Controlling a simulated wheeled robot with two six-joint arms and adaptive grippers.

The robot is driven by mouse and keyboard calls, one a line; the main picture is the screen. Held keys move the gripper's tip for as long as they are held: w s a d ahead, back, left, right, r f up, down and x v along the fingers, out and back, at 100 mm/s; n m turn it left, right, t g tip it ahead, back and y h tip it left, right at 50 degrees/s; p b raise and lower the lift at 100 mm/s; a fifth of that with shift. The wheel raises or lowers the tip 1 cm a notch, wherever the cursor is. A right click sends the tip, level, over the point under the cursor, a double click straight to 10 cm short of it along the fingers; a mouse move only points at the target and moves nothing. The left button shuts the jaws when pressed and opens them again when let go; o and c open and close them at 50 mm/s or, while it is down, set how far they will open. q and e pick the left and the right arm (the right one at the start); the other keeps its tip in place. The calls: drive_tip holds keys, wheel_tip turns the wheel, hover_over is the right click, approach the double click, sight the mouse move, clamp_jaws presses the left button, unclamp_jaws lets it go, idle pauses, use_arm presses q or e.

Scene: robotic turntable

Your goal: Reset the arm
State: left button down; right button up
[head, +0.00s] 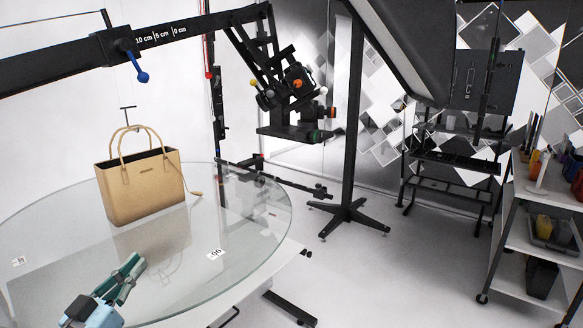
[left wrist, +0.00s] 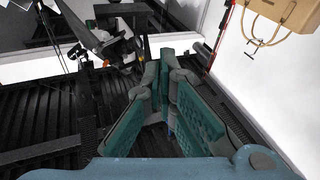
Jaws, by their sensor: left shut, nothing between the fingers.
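My left gripper (head: 132,266) shows at the lower left of the head view, over the front of the glass turntable (head: 262,240). Its green-padded fingers (left wrist: 167,58) are shut with nothing between them. A tan handbag (head: 146,190) stands upright on the turntable, beyond and apart from the gripper. Its two handles point up, at a thin T-shaped hook hanging from above. The bag (left wrist: 291,12) is also partly in the left wrist view, cut off at the top right corner. My right gripper is in neither view.
A black boom (head: 62,70) with a blue knob (head: 143,77) crosses above the bag. A shelf cart (head: 540,215) stands at the far right. The floor between is clear.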

use_arm(q)
drive_tip(key=s+d+f+g+y, duration=0.1)
drive_tip(key=s+d+f+g, duration=0.15)
drive_tip(key=f, duration=0.55)
drive_tip(key=s+d+f+g+y, duration=0.1)
drive_tip(key=s+f+g+y, duration=0.15)
drive_tip(key=f, duration=0.45)
drive_tip(key=s+d+f+g+y, duration=0.1)
drive_tip(key=s+f+g, duration=0.35)
drive_tip(key=s, duration=0.35)
drive_tip(key=s+d+f+g, duration=0.1)
drive_tip(key=s+f+g, duration=0.2)
drive_tip(key=s+f, duration=0.45)
drive_tip(key=s+d+f+g+y, duration=0.1)
drive_tip(key=s+d+f+g, duration=0.2)
drive_tip(key=s, duration=0.7)
drive_tip(key=s+a+f+g, duration=0.1)
drive_tip(key=a+f, duration=0.1)
drive_tip(key=f, duration=0.8)
drive_tip(key=s+a+f+g, duration=0.1)
drive_tip(key=f, duration=0.9)
drive_tip(key=s+a+f+n+g, duration=0.1)
drive_tip(key=s+f, duration=1.1)
drive_tip(key=s, duration=0.1)
drive_tip(key=shift+s+f, duration=0.3)
drive_tip(key=shift+f, duration=0.1)
